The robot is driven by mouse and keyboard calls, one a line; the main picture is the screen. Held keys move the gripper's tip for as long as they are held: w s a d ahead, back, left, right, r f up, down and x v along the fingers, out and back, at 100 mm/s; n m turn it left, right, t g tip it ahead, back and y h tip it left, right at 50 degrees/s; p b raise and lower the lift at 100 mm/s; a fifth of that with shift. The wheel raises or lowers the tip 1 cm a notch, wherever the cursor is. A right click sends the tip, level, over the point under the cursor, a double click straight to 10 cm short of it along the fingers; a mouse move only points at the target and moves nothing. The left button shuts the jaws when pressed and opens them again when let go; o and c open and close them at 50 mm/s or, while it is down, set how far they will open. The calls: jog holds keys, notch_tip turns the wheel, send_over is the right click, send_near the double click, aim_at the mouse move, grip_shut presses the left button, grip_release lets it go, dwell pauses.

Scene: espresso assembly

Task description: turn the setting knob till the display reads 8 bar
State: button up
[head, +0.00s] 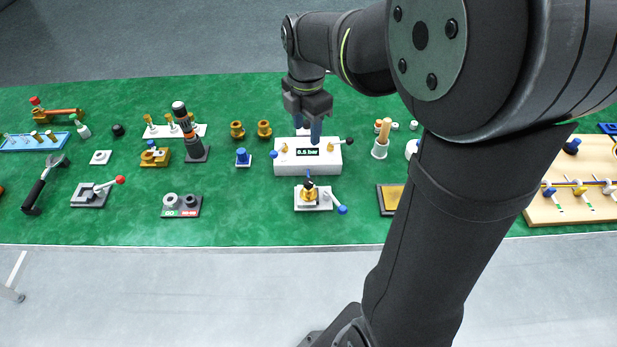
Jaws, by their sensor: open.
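The white box (308,168) stands on the green mat in the middle, with a dark display (307,152) on it. The display shows green digits that look like 8.5 bar, but the first digit is too small to be sure. A blue knob (273,154) sticks out at its left, and a lever with a black ball (350,141) at its right. Small brass parts sit on top. My gripper (307,132) is open, pointing down over the back of the box. Its fingers cover the area behind the display; I cannot tell whether they touch a knob there.
In front of the box stands a small fixture (312,198) with a brass part and a blue-tipped lever. My arm hides much of the right side.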

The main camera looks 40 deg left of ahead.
jog(key=n, duration=0.1)
send_near(309, 182)
notch_tip(309, 182, down, 8)
jog(key=shift+f, duration=0.25)
dwell(0.4)
jog(key=c, duration=1)
